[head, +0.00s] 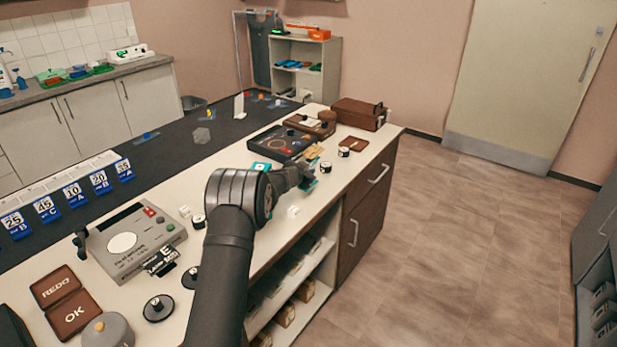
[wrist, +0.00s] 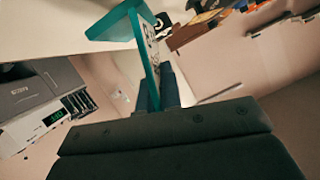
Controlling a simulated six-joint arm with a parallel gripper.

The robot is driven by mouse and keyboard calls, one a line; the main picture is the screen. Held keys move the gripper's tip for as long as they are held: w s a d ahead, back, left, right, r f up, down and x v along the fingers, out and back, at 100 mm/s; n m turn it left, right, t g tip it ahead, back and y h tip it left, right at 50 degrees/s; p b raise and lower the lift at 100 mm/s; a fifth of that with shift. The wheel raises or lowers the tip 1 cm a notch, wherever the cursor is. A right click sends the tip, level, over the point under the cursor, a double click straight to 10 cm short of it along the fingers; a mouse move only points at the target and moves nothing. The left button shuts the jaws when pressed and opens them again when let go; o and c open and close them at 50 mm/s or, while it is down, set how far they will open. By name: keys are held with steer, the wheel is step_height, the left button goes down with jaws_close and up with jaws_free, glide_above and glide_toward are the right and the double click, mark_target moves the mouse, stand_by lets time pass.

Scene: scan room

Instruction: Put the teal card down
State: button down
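The teal card is between the two fingers of my gripper (wrist: 157,92) in the wrist view. Its teal edge (wrist: 147,55) is seen nearly edge-on, with dark marks on a pale face and a wider teal part at its far end. In the head view my gripper (head: 309,180) is over the counter near its front edge, with a little teal (head: 311,186) showing at the fingers. The arm and gripper hide most of the card there. I cannot tell whether the card touches the counter.
The white counter (head: 345,185) holds a dark tray (head: 283,143), a brown box (head: 358,114) and a grey scale (head: 135,240). A small teal-edged item (head: 261,167) lies left of my gripper. Small round black-and-white pieces stand nearby. Blue number signs (head: 75,194) stand behind on the left.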

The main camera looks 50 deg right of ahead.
steer(key=shift+f, duration=1)
steer(key=shift+f, duration=0.15)
steer(key=c, duration=1.6)
jaws_free()
steer(key=shift+r, duration=0.2)
steer(key=v, duration=0.2)
steer(key=shift+a, duration=0.35)
step_height(320, 180, up, 6)
steer(key=shift+s+a+f, duration=0.1)
steer(key=shift+a, duration=0.05)
steer(key=shift+r, duration=0.7)
